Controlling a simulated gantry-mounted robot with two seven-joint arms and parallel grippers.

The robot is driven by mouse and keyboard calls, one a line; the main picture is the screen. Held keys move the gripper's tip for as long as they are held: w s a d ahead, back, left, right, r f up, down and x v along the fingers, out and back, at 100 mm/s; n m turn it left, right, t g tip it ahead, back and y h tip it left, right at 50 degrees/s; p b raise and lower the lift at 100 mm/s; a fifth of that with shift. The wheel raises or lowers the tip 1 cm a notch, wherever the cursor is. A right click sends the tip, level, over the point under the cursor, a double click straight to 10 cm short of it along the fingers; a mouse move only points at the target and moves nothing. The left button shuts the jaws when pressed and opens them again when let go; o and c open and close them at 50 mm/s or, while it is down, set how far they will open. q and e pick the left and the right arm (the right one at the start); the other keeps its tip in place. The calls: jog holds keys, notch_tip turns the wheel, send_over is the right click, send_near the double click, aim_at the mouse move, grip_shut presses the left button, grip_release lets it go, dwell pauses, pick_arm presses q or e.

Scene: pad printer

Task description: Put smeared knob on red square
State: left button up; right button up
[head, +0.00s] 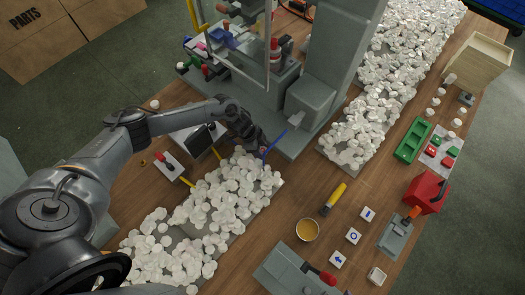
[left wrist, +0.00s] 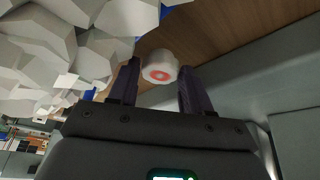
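My left gripper (head: 260,147) is beside the pad printer's grey base, at the upper end of the heap of white knobs (head: 228,198). In the left wrist view its two dark fingers (left wrist: 159,78) stand on either side of a white knob (left wrist: 159,66) with a round red-orange mark on its face. The knob sits between the fingertips and appears gripped. In the head view I cannot make out this knob. Small red squares (head: 448,162) lie with green ones on a pale board (head: 430,160) at the right. My right gripper is not in view.
The pad printer (head: 310,100) stands behind the gripper. A green tray (head: 413,141), a red box (head: 427,192), a wooden crate (head: 478,65) and white symbol tiles (head: 353,236) are at the right. A yellow-handled tool (head: 335,197) and a cup (head: 307,230) lie nearer. Bare wood shows between them.

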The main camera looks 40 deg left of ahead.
pick_arm(q)
jog(key=c, duration=0.7)
jog(key=shift+r, duration=0.2)
